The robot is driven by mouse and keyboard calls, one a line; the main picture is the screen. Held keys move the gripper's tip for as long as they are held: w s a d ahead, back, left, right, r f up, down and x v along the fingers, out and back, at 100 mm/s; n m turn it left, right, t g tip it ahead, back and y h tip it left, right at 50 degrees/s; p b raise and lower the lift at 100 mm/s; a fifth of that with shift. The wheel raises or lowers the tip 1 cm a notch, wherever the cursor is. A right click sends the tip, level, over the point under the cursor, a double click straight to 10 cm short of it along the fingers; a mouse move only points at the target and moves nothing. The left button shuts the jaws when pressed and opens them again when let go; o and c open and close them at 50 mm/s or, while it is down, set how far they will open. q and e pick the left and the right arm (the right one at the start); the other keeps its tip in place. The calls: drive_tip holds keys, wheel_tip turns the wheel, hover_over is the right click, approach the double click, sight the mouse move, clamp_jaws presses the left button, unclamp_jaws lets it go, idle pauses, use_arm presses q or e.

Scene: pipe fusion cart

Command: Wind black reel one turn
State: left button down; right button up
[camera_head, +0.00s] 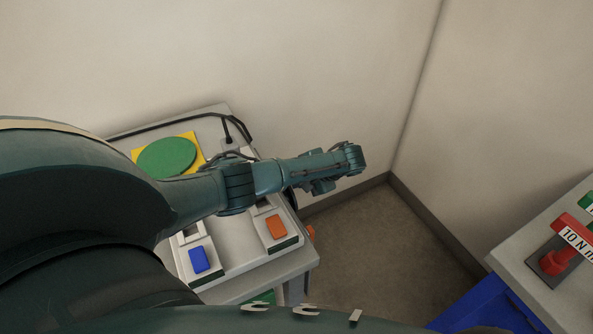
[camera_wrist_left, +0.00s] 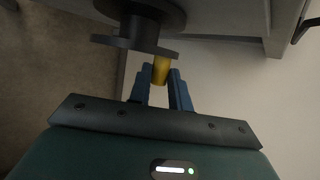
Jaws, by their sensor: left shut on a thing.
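The black reel (camera_wrist_left: 140,22) shows in the left wrist view at the top, with a dark disc and hub. A yellow handle (camera_wrist_left: 160,65) sticks out from its disc. My left gripper (camera_wrist_left: 160,73) has its blue fingers on either side of this handle and is shut on it. In the head view my left arm reaches across the cart from the left, and its gripper is hidden. A small dark edge, perhaps the reel, shows at the cart's right side below the arm. My right gripper is in neither view.
The grey cart (camera_head: 230,262) carries a green disc (camera_head: 167,157) on a yellow plate, a blue button (camera_head: 198,259) and an orange button (camera_head: 276,227). Walls stand close behind. A blue-sided bench (camera_head: 540,287) with a red tool stands at right. Bare floor lies between.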

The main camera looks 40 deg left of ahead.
use_arm(q)
drive_tip(key=shift+d+y, duration=0.25)
drive_tip(key=shift+y, duration=0.15)
drive_tip(key=shift+s, duration=0.1)
drive_tip(key=c, duration=1.3)
unclamp_jaws()
drive_tip(key=s+v, duration=0.1)
drive_tip(key=v, duration=1.2)
drive_tip(key=shift+w+p, duration=0.3)
drive_tip(key=shift+o, duration=0.3)
drive_tip(key=shift+d, duration=0.15)
